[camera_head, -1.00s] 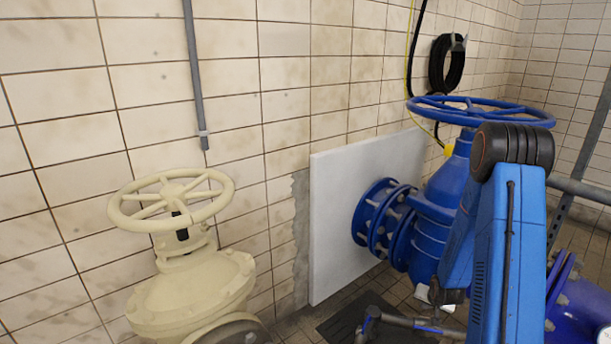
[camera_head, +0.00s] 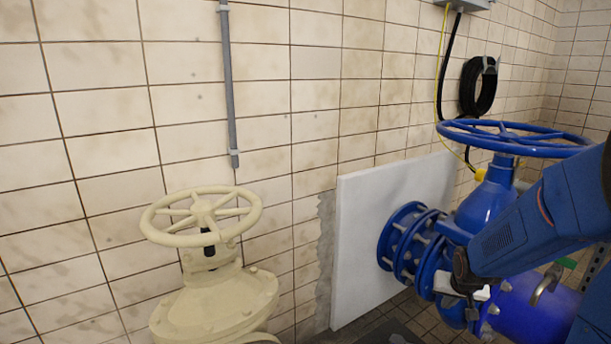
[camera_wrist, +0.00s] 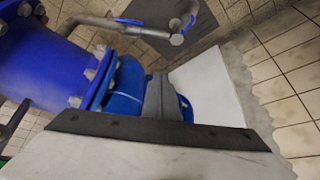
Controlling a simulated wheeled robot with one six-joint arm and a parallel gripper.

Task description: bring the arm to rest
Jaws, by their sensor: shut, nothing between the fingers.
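My gripper (camera_wrist: 160,82) shows in the wrist view as grey fingers standing together above a dark bar, shut and empty. Blue pipework lies behind the fingers in that view; I cannot tell the gap between them. In the head view my blue arm reaches in from the right edge, low, in front of the blue valve. The fingertips cannot be made out in the head view.
A blue valve with a handwheel (camera_head: 515,138) stands at right, its flange (camera_head: 405,245) beside a white panel (camera_head: 362,240). A cream valve (camera_head: 215,300) with a handwheel (camera_head: 202,216) stands at left. A tiled wall runs behind. A dark mat (camera_wrist: 172,30) lies on the floor.

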